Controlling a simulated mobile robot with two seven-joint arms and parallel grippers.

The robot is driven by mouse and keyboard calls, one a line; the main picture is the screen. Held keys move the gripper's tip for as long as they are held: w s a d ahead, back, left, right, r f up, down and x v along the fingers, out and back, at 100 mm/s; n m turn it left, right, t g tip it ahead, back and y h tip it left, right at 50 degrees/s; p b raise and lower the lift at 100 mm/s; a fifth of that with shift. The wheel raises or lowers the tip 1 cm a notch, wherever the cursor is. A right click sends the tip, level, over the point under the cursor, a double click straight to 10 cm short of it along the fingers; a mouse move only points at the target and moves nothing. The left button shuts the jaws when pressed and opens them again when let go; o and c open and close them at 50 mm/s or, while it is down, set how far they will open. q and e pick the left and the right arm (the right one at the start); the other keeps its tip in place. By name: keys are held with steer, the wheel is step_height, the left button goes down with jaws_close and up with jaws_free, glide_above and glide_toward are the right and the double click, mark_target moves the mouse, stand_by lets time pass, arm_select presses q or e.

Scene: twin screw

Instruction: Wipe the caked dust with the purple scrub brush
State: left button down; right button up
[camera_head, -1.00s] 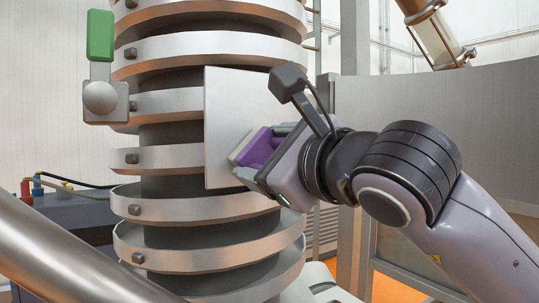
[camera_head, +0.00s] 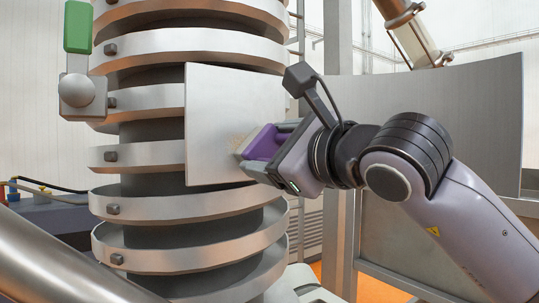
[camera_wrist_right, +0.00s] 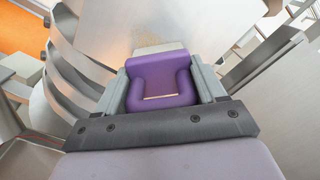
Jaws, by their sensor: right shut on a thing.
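The purple scrub brush (camera_head: 264,143) is held in my right gripper (camera_head: 275,155), which is shut on it. In the right wrist view the brush (camera_wrist_right: 161,82) sits between both fingers (camera_wrist_right: 163,92), with its pale bristle end pointing away from me. A flat pale metal plate (camera_head: 215,100) stands upright on the front of the ribbed column. A faint tan patch of caked dust (camera_head: 236,141) shows on the plate just left of the brush tip. The bristle end is at or very near the plate; I cannot tell if it touches. My left gripper is not in view.
A ribbed metal column (camera_head: 150,160) with several bands fills the left middle. A green-handled lever (camera_head: 77,28) sticks up at its upper left. A curved metal panel (camera_head: 440,110) stands behind my right arm. A thick metal pipe (camera_head: 50,255) crosses the lower left.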

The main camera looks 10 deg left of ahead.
steer(key=shift+s+a+f+b, duration=0.1)
steer(key=shift+s+a+b, duration=0.55)
steer(key=shift+s+a, duration=0.25)
steer(key=shift+s+a+b, duration=0.35)
steer(key=shift+s+a, duration=0.2)
steer(key=shift+a, duration=0.05)
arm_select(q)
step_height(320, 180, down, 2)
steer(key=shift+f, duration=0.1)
arm_select(e)
steer(key=shift+s, duration=0.1)
steer(key=b+v, duration=0.3)
steer(key=shift+d+f, duration=0.1)
steer(key=shift+d, duration=0.1)
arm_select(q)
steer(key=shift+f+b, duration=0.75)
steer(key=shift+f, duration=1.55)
arm_select(e)
steer(key=shift+r+v, duration=0.2)
steer(key=shift+v, duration=1)
